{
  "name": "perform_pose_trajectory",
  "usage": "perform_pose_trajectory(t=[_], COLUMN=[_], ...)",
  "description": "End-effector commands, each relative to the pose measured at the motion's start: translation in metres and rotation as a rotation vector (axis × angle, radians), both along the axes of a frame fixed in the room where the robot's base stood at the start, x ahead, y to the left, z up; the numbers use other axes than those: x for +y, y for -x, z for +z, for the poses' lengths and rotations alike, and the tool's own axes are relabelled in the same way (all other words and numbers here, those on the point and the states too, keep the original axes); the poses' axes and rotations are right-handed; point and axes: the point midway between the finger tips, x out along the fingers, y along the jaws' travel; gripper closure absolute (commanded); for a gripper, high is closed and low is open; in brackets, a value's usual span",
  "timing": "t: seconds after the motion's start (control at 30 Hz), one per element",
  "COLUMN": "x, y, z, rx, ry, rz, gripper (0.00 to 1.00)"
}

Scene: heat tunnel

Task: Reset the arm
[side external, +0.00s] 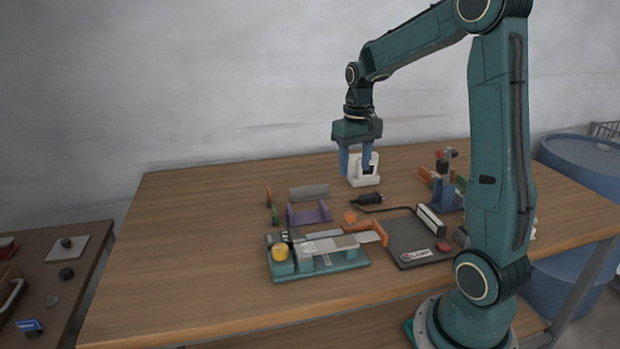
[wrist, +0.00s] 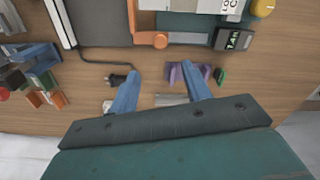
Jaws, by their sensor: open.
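My gripper (side external: 356,163) is in the side external view, above the back part of the wooden table, with its blue fingers pointing down. The fingers are apart with nothing visible between them. A white holder (side external: 364,172) appears behind and beside the fingers; I cannot tell how far apart they are in depth. In the wrist view the two blue fingers (wrist: 160,92) are spread wide over the table, with a grey piece (wrist: 171,99) showing between the tips.
A teal fixture (side external: 345,264) with a yellow knob, a dark mat (side external: 412,241), a purple stand (side external: 308,213), a black plug (side external: 368,199) and a blue clamp stand (side external: 447,193) occupy the table's middle and right. The table's left side (side external: 190,240) is clear.

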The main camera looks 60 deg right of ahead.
Motion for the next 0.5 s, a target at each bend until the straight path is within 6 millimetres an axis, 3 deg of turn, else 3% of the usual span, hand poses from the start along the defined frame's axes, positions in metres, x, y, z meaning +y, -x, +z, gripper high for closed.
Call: perform_pose_trajectory(t=[0.27, 0.5], x=[0.001, 0.022], y=[0.0, 0.003], z=[0.001, 0.015], rx=[-0.002, -0.032], ry=[0.001, 0.021], rz=[0.003, 0.04], gripper=[0.52, 0.52])
